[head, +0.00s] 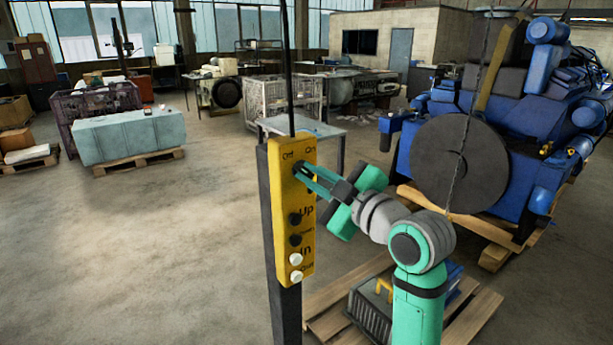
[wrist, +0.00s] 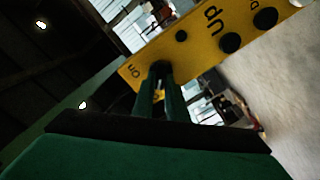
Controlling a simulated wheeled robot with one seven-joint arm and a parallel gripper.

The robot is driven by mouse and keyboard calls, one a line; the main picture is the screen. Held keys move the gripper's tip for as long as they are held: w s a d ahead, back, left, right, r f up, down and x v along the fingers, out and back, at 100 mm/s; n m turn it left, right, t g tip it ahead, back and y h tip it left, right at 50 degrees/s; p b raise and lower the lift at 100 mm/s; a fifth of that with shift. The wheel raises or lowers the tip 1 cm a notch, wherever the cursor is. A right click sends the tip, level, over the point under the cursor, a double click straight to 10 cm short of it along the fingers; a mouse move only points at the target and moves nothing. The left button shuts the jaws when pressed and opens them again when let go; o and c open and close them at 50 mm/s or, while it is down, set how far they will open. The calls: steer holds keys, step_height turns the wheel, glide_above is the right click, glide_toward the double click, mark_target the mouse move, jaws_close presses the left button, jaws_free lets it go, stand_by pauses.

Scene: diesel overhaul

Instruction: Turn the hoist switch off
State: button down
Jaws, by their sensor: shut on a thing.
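The hoist switch is on a yellow control panel (head: 284,215) fixed to a dark upright post. Labels that look like Off and On stand at the panel's top left and top right. My gripper (head: 301,170) reaches in from the right, its two green fingers closed on a small dark knob below the Off label. In the wrist view the fingertips (wrist: 160,75) meet this dark knob (wrist: 161,66) on the yellow panel (wrist: 195,62). The fingers hide part of the knob, so its exact setting cannot be told.
Lower on the panel are dark buttons (head: 295,219) by the Up label and white buttons (head: 296,259) by the In label. A blue engine (head: 545,130) stands on a pallet at the right.

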steer(key=c, duration=1.8)
jaws_free()
steer(key=shift+o, duration=0.2)
steer(key=v, duration=1)
steer(key=shift+s+d, duration=0.15)
steer(key=shift+s, duration=0.15)
